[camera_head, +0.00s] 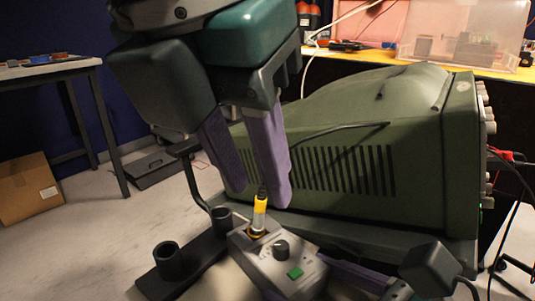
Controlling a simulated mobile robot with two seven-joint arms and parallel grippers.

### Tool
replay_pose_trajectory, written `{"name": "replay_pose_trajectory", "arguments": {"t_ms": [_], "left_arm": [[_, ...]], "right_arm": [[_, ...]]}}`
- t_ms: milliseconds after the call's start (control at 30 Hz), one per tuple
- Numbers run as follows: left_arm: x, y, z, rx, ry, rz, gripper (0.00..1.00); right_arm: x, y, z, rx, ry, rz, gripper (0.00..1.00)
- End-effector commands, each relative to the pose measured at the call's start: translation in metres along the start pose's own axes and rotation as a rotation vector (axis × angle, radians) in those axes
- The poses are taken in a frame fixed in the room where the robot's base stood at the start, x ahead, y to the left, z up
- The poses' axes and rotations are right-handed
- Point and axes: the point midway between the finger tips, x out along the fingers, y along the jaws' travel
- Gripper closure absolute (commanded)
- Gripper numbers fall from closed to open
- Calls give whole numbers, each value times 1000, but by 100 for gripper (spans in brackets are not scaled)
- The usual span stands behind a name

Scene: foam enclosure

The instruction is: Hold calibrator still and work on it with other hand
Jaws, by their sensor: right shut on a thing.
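The calibrator (258,268) is a grey box with a black knob and a green button, at the bottom centre. My right gripper (308,284), low in the picture, is shut on the calibrator, with purple finger parts beside the box. Its far fingertip is partly hidden.
A large green vented instrument (345,165) stands right behind the calibrator. A black holder with two cups (185,266) is to its left. A table (55,70), a cardboard box (28,188) and a clear bin (465,32) are farther off. Cables hang at the right.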

Motion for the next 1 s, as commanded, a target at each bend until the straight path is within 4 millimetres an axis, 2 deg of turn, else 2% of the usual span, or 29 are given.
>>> {"name": "replay_pose_trajectory", "arguments": {"t_ms": [267,300,400,433,767,867,1000], "left_arm": [[0,0,0,0,0,0,64],[0,0,0,0,0,0,64],[0,0,0,0,0,0,64],[0,0,0,0,0,0,64],[0,0,0,0,0,0,64],[0,0,0,0,0,0,64],[0,0,0,0,0,0,64]], "right_arm": [[0,0,-1,0,2,0,96],[0,0,-1,0,2,0,14],[0,0,-1,0,2,0,3],[0,0,-1,0,1,0,0],[-6,0,-1,1,1,-1,0],[-19,0,-1,0,2,-1,0],[-50,0,-2,-2,4,0,0]]}}
